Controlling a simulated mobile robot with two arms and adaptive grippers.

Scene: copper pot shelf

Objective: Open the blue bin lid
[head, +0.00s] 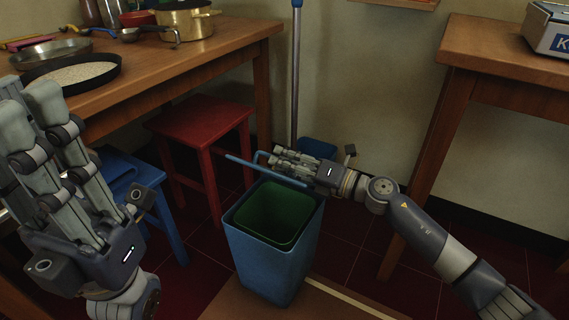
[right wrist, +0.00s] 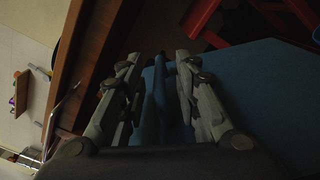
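The blue bin (head: 268,262) stands on the floor, and its green inside (head: 275,213) is visible from above. Its blue lid (head: 262,170) shows as a thin raised strip over the back rim, seen nearly edge-on, with a small loop handle. My right gripper (head: 277,158) is at the raised lid, above the bin's back edge. In the right wrist view its fingers (right wrist: 158,70) are apart with a blue part between them. Contact with that part is unclear. My left gripper (head: 30,88) is open and empty at the left, away from the bin.
A red stool (head: 203,122) and a blue stool (head: 150,178) stand left of the bin. A wooden table (head: 190,65) with pans and a brass pot (head: 186,22) is behind them. Another table (head: 490,50) stands right. A pole (head: 296,80) leans on the back wall.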

